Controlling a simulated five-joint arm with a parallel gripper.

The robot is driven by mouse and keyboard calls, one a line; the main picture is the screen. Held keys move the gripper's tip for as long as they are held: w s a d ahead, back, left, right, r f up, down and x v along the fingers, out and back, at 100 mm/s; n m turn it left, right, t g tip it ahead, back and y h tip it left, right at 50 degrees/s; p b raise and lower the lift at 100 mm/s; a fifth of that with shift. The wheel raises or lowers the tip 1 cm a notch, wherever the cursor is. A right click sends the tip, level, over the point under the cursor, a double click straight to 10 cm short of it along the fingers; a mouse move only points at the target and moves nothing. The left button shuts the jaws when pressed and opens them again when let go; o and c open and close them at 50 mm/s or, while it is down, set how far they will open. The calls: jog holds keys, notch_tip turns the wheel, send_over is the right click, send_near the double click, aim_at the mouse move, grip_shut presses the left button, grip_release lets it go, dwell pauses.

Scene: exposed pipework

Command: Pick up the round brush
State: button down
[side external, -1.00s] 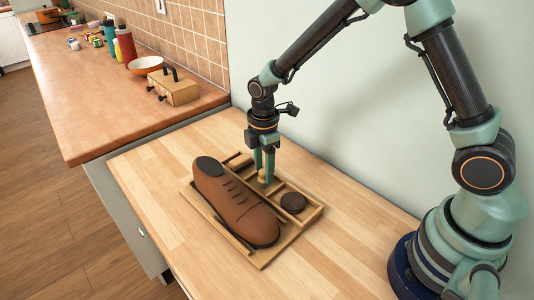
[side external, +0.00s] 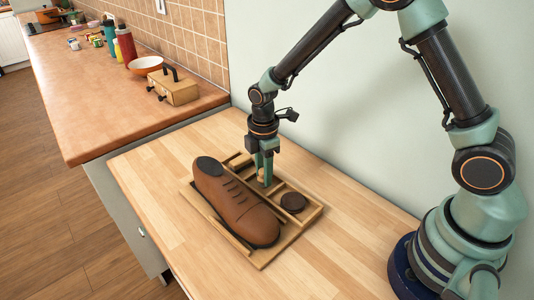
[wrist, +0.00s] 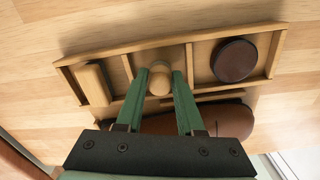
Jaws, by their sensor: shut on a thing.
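The round brush (wrist: 159,82) shows as a small tan wooden knob in the middle compartment of a wooden tray (wrist: 205,36). In the wrist view my gripper (wrist: 160,76) has one green finger on each side of the knob and is shut on it. In the side view my gripper (side external: 264,184) points down into the tray (side external: 262,262), and its fingers mostly hide the brush. The brush's underside is hidden, and I cannot tell whether it touches the tray floor.
A brown shoe (side external: 232,203) lies along the tray's front side. A dark round tin (side external: 293,202) sits in the compartment right of the brush. Low dividers stand close to the fingers. Bare worktop surrounds the tray.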

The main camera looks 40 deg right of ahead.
notch_tip(320, 180, up, 20)
dwell(0.4)
jog(key=shift+f, duration=0.1)
jog(key=c, duration=1.2)
grip_release()
grip_shut()
